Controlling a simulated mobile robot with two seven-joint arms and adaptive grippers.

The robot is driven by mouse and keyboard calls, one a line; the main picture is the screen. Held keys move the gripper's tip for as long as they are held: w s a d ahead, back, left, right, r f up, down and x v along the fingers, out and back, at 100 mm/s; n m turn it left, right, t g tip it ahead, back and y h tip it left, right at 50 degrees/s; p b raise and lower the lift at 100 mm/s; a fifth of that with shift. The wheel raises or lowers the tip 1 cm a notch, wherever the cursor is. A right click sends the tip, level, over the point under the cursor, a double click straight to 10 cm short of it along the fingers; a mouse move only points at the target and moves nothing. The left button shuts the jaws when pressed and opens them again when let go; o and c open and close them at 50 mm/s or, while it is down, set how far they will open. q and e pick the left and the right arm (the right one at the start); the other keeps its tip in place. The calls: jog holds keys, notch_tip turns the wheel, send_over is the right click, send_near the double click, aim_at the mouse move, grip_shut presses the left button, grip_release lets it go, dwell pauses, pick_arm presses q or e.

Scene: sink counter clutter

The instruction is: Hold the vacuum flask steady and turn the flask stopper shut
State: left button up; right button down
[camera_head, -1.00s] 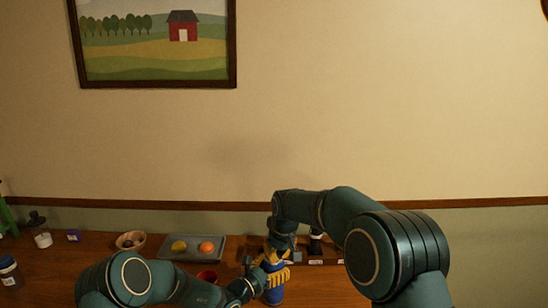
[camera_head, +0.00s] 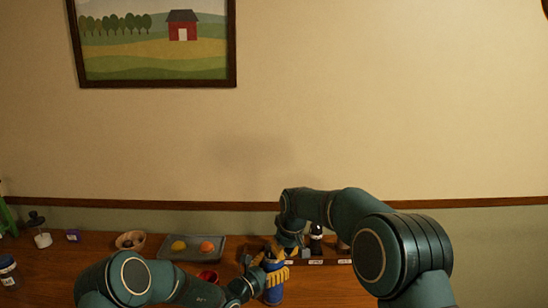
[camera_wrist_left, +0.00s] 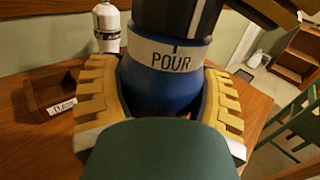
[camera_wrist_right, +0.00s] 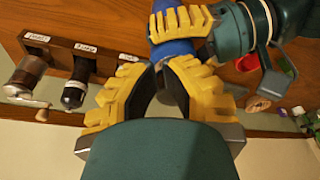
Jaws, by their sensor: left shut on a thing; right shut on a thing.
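The blue vacuum flask (camera_head: 273,295) stands upright on the wooden counter. In the left wrist view its blue body (camera_wrist_left: 165,90) carries a white band reading "POUR", with the dark stopper (camera_wrist_left: 178,16) above it. My left gripper (camera_head: 262,284) is shut around the flask, with yellow pads on both sides. My right gripper (camera_head: 272,254) is at the top of the flask, shut on the dark stopper; its yellow pads (camera_wrist_right: 160,88) close around it in the right wrist view. The stopper is mostly hidden by the pads there, so its seating cannot be told.
A red cup (camera_head: 208,277) is close left of the flask. A grey tray (camera_head: 218,256) with fruit and a wooden bowl (camera_head: 130,241) lie further left.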

jog(key=shift+w+r, duration=0.1)
jog(key=shift+r, duration=0.1)
jog(key=shift+w+v, duration=0.15)
jog(key=shift+v, duration=1.3)
jog(key=shift+w+v, duration=0.15)
jog(key=shift+v, duration=1.3)
jog(key=shift+a+r, duration=0.1)
jog(key=shift+s+a+f+t+y, duration=0.25)
jog(key=shift+a+f+t, duration=0.2)
jog(key=shift+f, duration=0.55)
jog(key=shift+s+a+f+t+y, duration=0.2)
jog(key=shift+a+f+t+y, duration=0.25)
jog(key=shift+f, duration=0.55)
jog(key=shift+s+a+f+t+y, duration=0.1)
jog(key=shift+s+a+f+t, duration=0.2)
jog(key=shift+a+f, duration=0.5)
jog(key=shift+w+d+f, duration=0.2)
jog(key=shift+w+d, duration=0.1)
jog(key=shift+d, duration=0.25)
